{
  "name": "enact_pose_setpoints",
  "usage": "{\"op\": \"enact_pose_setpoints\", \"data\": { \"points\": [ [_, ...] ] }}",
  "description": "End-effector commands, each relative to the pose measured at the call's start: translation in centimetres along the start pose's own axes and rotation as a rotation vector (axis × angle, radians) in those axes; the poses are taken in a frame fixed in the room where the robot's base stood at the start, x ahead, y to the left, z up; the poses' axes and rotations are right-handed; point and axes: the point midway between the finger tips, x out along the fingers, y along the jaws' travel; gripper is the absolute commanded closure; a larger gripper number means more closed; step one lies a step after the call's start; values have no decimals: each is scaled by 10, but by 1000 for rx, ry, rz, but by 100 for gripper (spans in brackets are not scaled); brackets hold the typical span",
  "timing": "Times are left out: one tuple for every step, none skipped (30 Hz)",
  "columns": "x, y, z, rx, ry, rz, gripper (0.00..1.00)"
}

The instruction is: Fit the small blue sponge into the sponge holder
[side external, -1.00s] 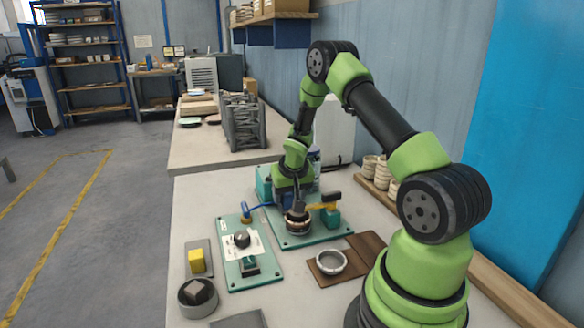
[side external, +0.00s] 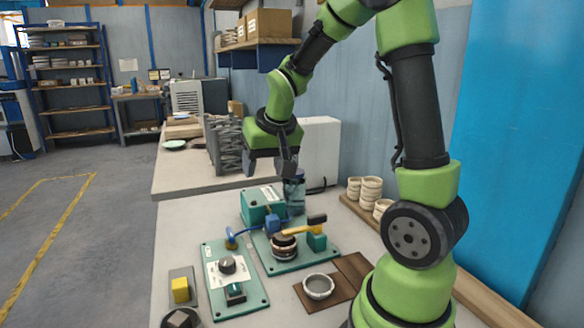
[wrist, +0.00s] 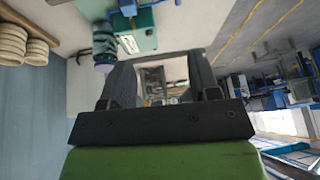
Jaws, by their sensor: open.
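My gripper (side external: 270,168) is open and empty, raised above the back of the teal fixture plate (side external: 325,252). Its two fingers also show apart in the wrist view (wrist: 160,75), with nothing between them. A small blue block (side external: 272,223) is on the teal plate, beside the ringed dark cylinder (side external: 284,246), below my gripper. I cannot tell whether this block is the sponge. No sponge holder can be made out for certain. A yellow block (side external: 180,290) sits on a grey pad at the left front.
A teal box (side external: 258,206) and a dark bottle (side external: 295,195) stand behind the cylinder. A yellow-handled clamp (side external: 303,231) is at its right. A second teal plate (side external: 250,302) bears a black knob. A white ring dish (side external: 318,286) lies on brown boards. Beige cups (side external: 368,188) line the wall.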

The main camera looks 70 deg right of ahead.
Motion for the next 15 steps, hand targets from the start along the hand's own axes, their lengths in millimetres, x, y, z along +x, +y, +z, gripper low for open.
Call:
{"op": "enact_pose_setpoints", "data": {
  "points": [
    [-25,-14,10,-27,22,-42,44],
    [-38,-21,18,-38,26,-66,44],
    [-54,-29,29,-55,31,-98,44],
    [-66,-34,38,-67,34,-125,44],
    [-77,-39,48,-82,36,-152,44],
    [-90,-44,61,-99,37,-189,44],
    [-100,-46,72,-114,38,-218,44],
    [-108,-49,82,-126,38,-247,44],
    [-118,-51,95,-145,36,-283,44],
    [-125,-52,104,-158,33,-309,44],
    [-131,-52,113,-171,33,-333,44],
    [-137,-53,123,-185,30,-364,44],
    [-141,-52,130,-195,26,-384,44],
    [-144,-52,136,-205,25,-401,44],
    [-147,-52,143,-215,21,-422,44]
  ]
}}
